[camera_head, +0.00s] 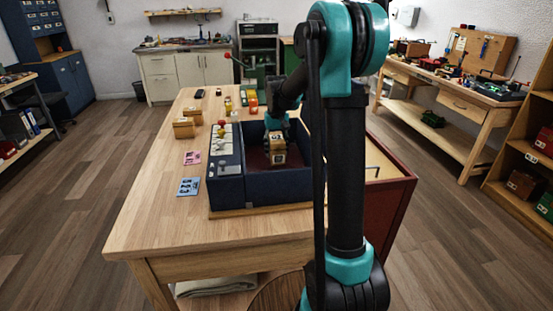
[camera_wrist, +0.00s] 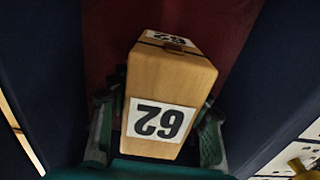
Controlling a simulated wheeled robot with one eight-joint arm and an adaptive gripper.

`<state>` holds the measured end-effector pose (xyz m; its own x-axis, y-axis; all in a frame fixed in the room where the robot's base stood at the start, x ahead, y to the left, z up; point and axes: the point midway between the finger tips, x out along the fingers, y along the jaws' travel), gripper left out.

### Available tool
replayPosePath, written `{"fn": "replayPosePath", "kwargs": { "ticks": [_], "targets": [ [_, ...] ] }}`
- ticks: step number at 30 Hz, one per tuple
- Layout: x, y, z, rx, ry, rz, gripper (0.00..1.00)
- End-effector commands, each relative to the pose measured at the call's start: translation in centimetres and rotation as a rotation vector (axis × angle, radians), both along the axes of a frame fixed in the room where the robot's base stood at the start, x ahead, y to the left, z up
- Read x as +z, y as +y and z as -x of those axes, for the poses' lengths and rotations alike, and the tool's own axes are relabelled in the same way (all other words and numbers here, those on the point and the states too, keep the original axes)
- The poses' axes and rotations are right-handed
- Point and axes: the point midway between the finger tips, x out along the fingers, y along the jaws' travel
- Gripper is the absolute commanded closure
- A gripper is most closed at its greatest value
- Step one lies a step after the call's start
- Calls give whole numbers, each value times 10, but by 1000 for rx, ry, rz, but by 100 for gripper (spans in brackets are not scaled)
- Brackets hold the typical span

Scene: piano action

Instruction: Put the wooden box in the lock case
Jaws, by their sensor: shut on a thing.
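The wooden box (camera_head: 278,158), light brown with white number labels, is held by my gripper (camera_head: 276,138). In the wrist view the wooden box (camera_wrist: 168,85) sits between the two green-and-black fingers (camera_wrist: 160,125), shut on its sides. The lock case (camera_head: 262,194) is dark blue with a dark red inside and is open at the top. The box is within the outline of its opening, with blue walls on both sides in the wrist view. I cannot tell whether the box touches the case floor. My arm hides the case's right part.
A pale panel with small parts and a red knob (camera_head: 222,133) runs along the case's left side. Two other wooden boxes (camera_head: 184,128) stand farther back. A pink card (camera_head: 192,157) and a blue card (camera_head: 188,187) lie left. The table's front left (camera_head: 150,220) is clear.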

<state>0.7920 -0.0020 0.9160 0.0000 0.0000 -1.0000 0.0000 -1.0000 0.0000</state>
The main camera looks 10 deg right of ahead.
Motion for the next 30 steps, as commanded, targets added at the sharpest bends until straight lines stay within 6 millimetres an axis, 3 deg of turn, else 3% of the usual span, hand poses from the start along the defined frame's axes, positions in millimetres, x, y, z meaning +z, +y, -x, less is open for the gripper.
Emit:
{"fn": "replayPosePath", "kwargs": {
  "ticks": [10,20,21,26,30],
  "targets": [
    [-37,0,0,0,0,0,89],
    [-40,0,0,0,0,0,89],
    [-41,0,0,0,0,0,51],
    [-40,0,0,0,0,0,32],
    [-40,0,0,0,0,0,32]
  ]
}}
